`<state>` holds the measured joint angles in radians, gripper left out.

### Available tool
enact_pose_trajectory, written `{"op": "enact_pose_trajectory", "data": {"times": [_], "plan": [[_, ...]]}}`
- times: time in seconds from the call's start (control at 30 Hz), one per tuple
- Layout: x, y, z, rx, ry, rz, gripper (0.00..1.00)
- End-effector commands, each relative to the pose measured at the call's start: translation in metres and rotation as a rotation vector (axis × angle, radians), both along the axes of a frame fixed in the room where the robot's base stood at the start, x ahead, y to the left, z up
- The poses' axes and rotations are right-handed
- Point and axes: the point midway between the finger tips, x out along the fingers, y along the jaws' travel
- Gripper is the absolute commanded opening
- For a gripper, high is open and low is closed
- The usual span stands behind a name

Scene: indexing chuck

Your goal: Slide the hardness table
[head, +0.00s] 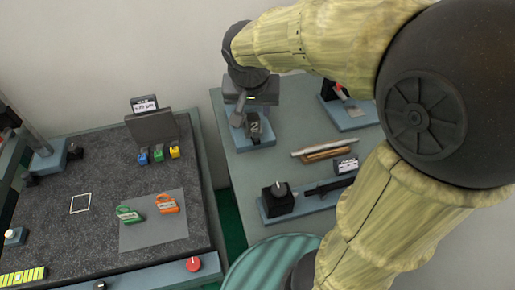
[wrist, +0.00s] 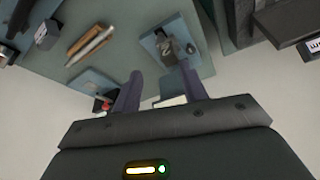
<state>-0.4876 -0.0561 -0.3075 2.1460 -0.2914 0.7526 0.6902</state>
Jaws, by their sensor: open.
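I cannot tell for sure which item is the hardness table. A black block with a knob and a dark bar (head: 326,187) share a long blue-grey base on the right bench. A small grey fixture marked 2 (head: 255,128) stands on a blue-grey plate near that bench's back left; it also shows in the wrist view (wrist: 172,47). My gripper (wrist: 160,72) is open and empty, its fingers apart, with the marked fixture beyond the fingertips. In the head view, my gripper is above and behind this fixture, partly hidden by my wrist.
Long rods (head: 322,150) lie mid-bench beside a white label card (head: 346,165). A red-tipped device (head: 345,106) stands behind, on a blue-grey plate. The left bench (head: 100,225) carries green and orange clamps, coloured blocks and a red knob. My arm hides the right side.

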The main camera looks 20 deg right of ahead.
Motion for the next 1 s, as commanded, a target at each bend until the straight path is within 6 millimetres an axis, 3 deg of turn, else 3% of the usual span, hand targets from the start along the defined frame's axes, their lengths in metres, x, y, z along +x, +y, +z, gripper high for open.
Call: {"op": "enact_pose_trajectory", "data": {"times": [0.03,0.33,0.63,1.0], "plan": [[0.003,0.002,-0.007,0.000,-0.013,-0.016,0.43],[0.008,0.002,0.001,-0.002,-0.031,-0.063,0.43],[0.009,0.002,-0.004,-0.003,-0.028,-0.062,0.43],[0.028,-0.005,-0.055,-0.005,-0.025,-0.060,0.43]]}}
